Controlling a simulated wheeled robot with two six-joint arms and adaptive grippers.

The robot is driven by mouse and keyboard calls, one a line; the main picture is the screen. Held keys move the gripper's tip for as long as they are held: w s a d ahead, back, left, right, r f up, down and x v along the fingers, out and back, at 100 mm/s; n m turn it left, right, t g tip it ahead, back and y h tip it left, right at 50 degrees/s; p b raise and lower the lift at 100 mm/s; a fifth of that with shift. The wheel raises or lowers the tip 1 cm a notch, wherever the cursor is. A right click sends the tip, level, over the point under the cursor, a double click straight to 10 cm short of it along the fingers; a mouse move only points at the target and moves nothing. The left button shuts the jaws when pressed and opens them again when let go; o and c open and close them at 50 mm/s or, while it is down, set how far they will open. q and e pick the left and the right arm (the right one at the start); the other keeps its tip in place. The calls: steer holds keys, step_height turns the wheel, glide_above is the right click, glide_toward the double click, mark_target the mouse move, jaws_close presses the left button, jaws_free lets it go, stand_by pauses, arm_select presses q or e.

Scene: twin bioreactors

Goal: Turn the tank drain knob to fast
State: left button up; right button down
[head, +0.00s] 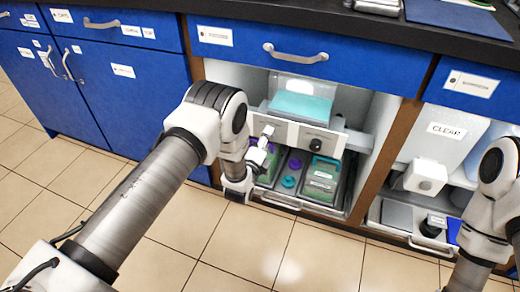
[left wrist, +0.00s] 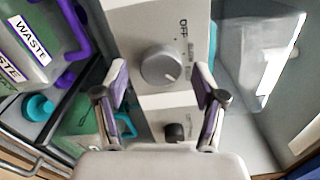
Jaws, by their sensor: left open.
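In the left wrist view a round silver-grey knob (left wrist: 160,67) sits on a light grey panel (left wrist: 153,22), near an OFF label. Other small marks beside it are too small to read. A dark knob (left wrist: 176,132) sits farther along; it also shows in the head view (head: 315,146). A clear tank with cyan liquid (head: 301,102) stands behind the panel in the open cabinet bay. My left gripper (head: 266,148) is at the panel. In the left wrist view its open fingers (left wrist: 162,82) appear on either side of the silver knob; contact cannot be told. My right gripper is out of view.
Below the panel, a pulled-out tray (head: 281,205) holds green containers with purple and teal caps; a WASTE label (left wrist: 34,40) shows. A brown divider (head: 385,158) separates this bay from the right one. Blue drawers (head: 240,45) overhang the bays. Tiled floor in front is clear.

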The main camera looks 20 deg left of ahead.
arm_select(q)
steer(key=s, duration=1)
steer(key=shift+s+a, duration=0.15)
steer(key=shift+s, duration=0.05)
steer(key=shift+a+r, duration=0.1)
steer(key=s+a+f+n+g+y, duration=0.1)
steer(key=s+a+f+n+g, duration=0.1)
steer(key=s+f+n+g, duration=0.4)
steer(key=s+a+f+n+g, duration=0.25)
steer(key=s+f, duration=0.25)
steer(key=s, duration=0.3)
steer(key=s+f+n+g, duration=0.3)
steer(key=s+n+g, duration=0.8)
steer(key=s, duration=0.9)
step_height(320, 180, up, 37)
steer(key=n+t+p, duration=0.1)
steer(key=p, duration=3.6)
steer(key=shift+w+d+n, duration=0.2)
steer(key=shift+d+n, duration=0.05)
steer(key=shift+n, duration=0.1)
